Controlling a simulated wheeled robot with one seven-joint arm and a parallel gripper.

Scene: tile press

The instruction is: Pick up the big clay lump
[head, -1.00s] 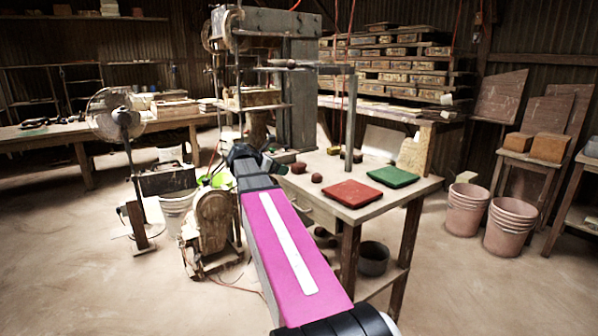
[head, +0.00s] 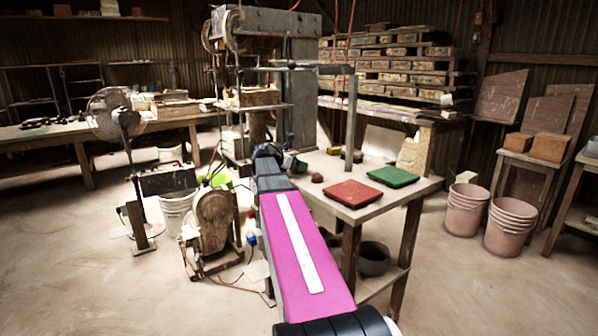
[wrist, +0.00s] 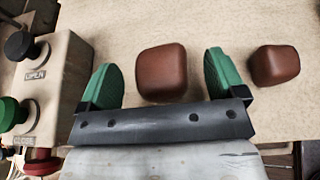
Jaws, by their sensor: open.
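The big clay lump (wrist: 162,76) is a reddish-brown rounded block lying on the pale tabletop in the wrist view. It shows between the two green fingertips of my open gripper (wrist: 163,60), with a gap on each side. How far the fingertips are above the table I cannot tell. A smaller clay lump (wrist: 275,66) lies to the right, outside the right finger; a brown lump also shows in the head view (head: 317,178). In the head view my arm and gripper hide the big lump.
A control box (wrist: 57,95) with OPEN and CLOSE buttons stands close to the left finger. On the press table (head: 385,203) lie a red tray (head: 352,194) and a green tray (head: 392,177). A metal post (head: 351,125) rises behind the lumps.

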